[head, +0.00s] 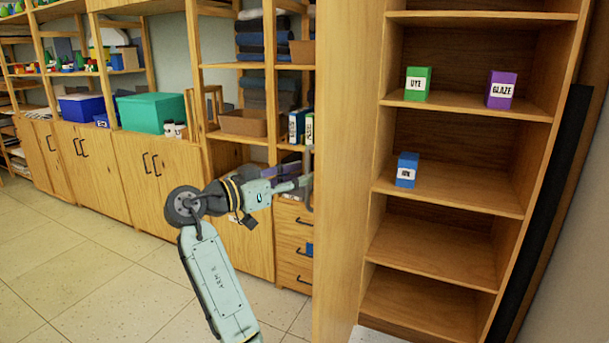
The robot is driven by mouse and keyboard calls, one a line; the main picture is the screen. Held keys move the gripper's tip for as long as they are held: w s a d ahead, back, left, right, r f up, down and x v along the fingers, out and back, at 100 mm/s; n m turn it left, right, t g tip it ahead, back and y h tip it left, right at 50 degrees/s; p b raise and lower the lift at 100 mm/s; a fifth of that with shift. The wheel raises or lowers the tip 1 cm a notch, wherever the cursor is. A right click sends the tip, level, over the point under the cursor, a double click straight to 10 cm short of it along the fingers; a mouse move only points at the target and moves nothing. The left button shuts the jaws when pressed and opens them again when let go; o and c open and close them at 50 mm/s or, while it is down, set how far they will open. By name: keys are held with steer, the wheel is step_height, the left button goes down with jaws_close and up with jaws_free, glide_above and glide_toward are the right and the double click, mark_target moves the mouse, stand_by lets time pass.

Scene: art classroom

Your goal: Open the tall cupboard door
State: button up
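The tall cupboard (447,182) stands at the right in the head view, with its shelves exposed. Its wooden door (346,170) stands swung open, out from the cupboard's left side, with its inner face towards me. My gripper (304,186) is at the door's left edge, at about mid-height in the picture, reaching towards the door's outer side. The fingertips meet or pass behind that edge.
A green box (418,84), a purple box (501,90) and a blue box (406,170) stand on the cupboard's shelves. Low cabinets (145,180) and open shelving line the wall at left. The tiled floor (90,270) at front left is clear.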

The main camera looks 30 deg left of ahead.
steer(key=v, duration=0.9)
steer(key=shift+s, duration=0.3)
steer(key=shift+a, duration=0.1)
